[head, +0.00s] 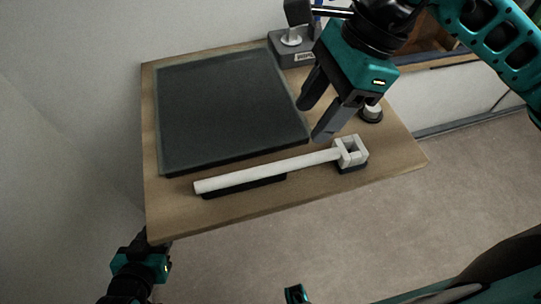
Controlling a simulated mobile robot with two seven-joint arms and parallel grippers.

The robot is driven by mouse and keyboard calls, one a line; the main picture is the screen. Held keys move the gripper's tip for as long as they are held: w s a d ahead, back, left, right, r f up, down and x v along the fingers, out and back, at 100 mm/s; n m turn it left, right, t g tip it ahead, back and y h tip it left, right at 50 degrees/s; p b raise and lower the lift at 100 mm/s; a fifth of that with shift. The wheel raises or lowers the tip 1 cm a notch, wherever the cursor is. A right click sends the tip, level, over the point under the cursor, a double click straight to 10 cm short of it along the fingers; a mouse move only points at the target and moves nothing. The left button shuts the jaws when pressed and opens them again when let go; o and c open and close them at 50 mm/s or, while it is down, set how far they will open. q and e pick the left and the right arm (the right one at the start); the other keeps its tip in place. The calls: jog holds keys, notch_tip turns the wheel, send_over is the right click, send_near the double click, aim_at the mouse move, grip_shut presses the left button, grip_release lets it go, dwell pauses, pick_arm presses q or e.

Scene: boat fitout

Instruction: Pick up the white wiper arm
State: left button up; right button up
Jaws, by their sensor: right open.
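The white wiper arm (270,171) lies along the front part of the wooden table, with its blocky clevis end (350,151) at the right. Dark supports show beneath its left part and its clevis end. My right gripper (311,120) is open and empty, pointing down behind the wiper arm, over the right part of the table. Its nearer finger appears close to the bar just left of the clevis end; I cannot tell the height gap. My left arm shows at the bottom left, below the table edge, and its fingers cannot be made out.
A dark glass-like panel (225,108) covers much of the wooden table (300,192). A grey box with a white-and-dark part (291,50) stands at the back right. A small dark round piece with a white top (371,113) stands right of my right gripper. The table's front strip is clear.

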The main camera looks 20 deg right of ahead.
aim_at(285, 163)
jog(key=x, duration=1.2)
jog(key=shift+s, duration=0.35)
jog(key=shift+c, duration=0.3)
grip_shut()
